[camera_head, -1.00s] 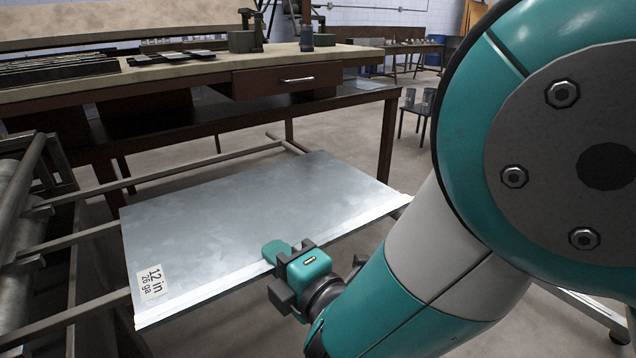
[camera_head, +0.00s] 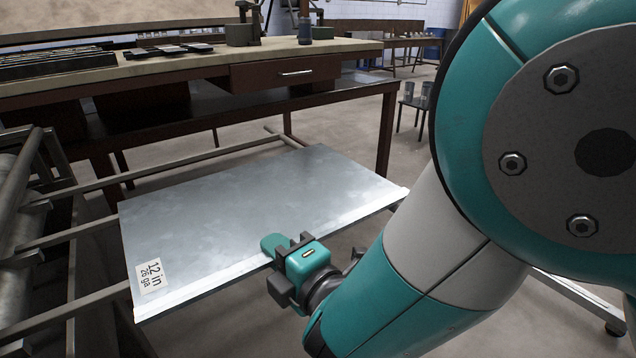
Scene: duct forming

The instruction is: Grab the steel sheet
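The steel sheet (camera_head: 240,204) is a flat, pale grey metal panel with a bent front edge. My gripper (camera_head: 276,247) is at the middle of the sheet's front edge. One teal finger lies over the top face near the edge. The lower finger is hidden beneath the sheet, so I cannot see whether the fingers press on it.
The rack's bars (camera_head: 90,291) and rollers (camera_head: 14,240) stand at the left. A wooden workbench (camera_head: 210,66) with a drawer (camera_head: 285,73) stands behind the sheet. A small stool (camera_head: 412,112) is at the back right.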

